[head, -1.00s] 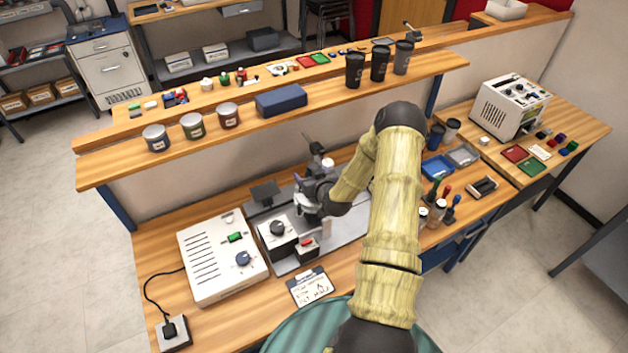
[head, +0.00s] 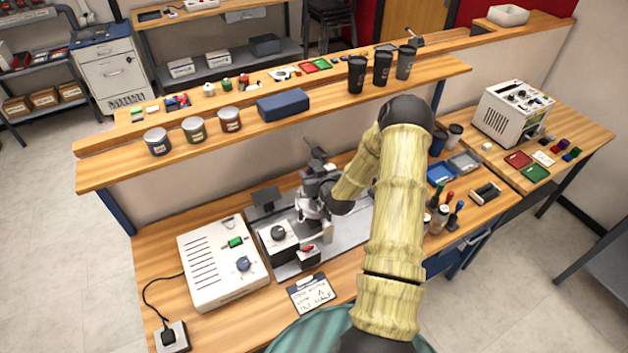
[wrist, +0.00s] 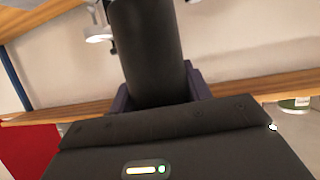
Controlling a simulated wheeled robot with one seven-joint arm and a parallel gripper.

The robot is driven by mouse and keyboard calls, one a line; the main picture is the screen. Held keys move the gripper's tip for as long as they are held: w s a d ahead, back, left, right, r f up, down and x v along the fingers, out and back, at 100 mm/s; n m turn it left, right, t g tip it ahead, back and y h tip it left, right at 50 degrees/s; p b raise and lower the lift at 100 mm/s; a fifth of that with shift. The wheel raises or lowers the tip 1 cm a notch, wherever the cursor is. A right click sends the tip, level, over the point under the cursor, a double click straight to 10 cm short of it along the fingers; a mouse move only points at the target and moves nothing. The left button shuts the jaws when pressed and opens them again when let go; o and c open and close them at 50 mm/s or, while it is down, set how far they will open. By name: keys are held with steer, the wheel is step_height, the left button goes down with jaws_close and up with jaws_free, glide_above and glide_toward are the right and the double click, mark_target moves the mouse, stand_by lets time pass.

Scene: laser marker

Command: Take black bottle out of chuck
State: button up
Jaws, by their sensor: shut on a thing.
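The black bottle (wrist: 148,45) fills the upper middle of the wrist view. My gripper (wrist: 160,92) is shut on it, with a dark purple finger on each side of its lower end. Bright metal parts (wrist: 97,30) show beside the bottle near the top edge; I cannot tell whether they are the chuck or touch the bottle. In the head view my gripper (head: 318,188) is over the grey marking machine (head: 347,236) on the bench. There the bottle and chuck cannot be clearly made out behind my gripper and arm.
A white control box (head: 222,264) stands left of the machine, and a clipboard (head: 311,293) lies in front. A shelf behind holds tins, a blue case (head: 284,105) and several dark cups. Blue and grey trays and small tools stand to the right.

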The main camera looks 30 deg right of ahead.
step_height(320, 180, up, 7)
steer(key=shift+r+b, duration=0.15)
steer(key=shift+b, duration=1.05)
